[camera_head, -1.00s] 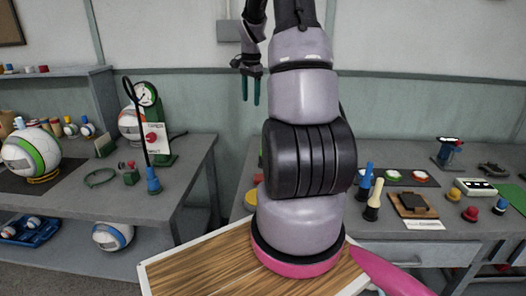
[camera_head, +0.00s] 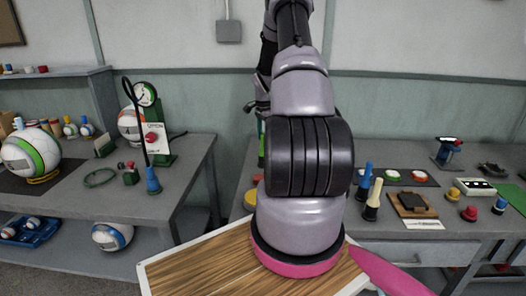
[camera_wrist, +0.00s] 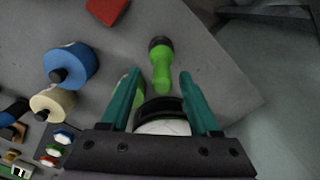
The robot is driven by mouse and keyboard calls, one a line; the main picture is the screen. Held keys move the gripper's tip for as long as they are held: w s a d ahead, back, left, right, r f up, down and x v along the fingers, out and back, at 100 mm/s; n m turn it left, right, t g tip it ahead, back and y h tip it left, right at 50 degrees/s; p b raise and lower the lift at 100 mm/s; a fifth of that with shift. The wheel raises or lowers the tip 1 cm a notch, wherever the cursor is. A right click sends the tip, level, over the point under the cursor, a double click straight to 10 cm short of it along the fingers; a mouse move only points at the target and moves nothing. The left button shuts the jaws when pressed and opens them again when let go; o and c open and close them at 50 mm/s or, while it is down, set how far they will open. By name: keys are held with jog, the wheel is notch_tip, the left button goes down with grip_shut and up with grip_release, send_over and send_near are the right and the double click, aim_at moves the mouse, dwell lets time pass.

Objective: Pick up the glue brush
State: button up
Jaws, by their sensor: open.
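In the wrist view a bright green tool with a dark round end (camera_wrist: 161,62), which looks like the glue brush, is on the grey bench top. My gripper (camera_wrist: 162,84) is open, with its two teal fingers apart. The tool's green narrow end shows between and just beyond the fingertips. I cannot tell whether the fingers touch it. A white rounded thing with a dark rim (camera_wrist: 163,125) shows between the fingers, closer to the palm. In the head view my arm hides most of the gripper and the tool.
A blue cylinder (camera_wrist: 70,64) and a cream one (camera_wrist: 52,103) stand left of the gripper in the wrist view, with a red block (camera_wrist: 107,10) at the top. The bench (camera_head: 425,232) also holds a brown board (camera_head: 412,205). Bare bench lies right of the tool.

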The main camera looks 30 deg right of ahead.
aim_at(263, 142)
notch_tip(263, 142, down, 4)
jog(key=shift+w+a+r, duration=0.1)
jog(key=shift+w+r, duration=0.05)
jog(key=shift+r, duration=0.05)
grip_shut()
jog(key=shift+r, duration=0.15)
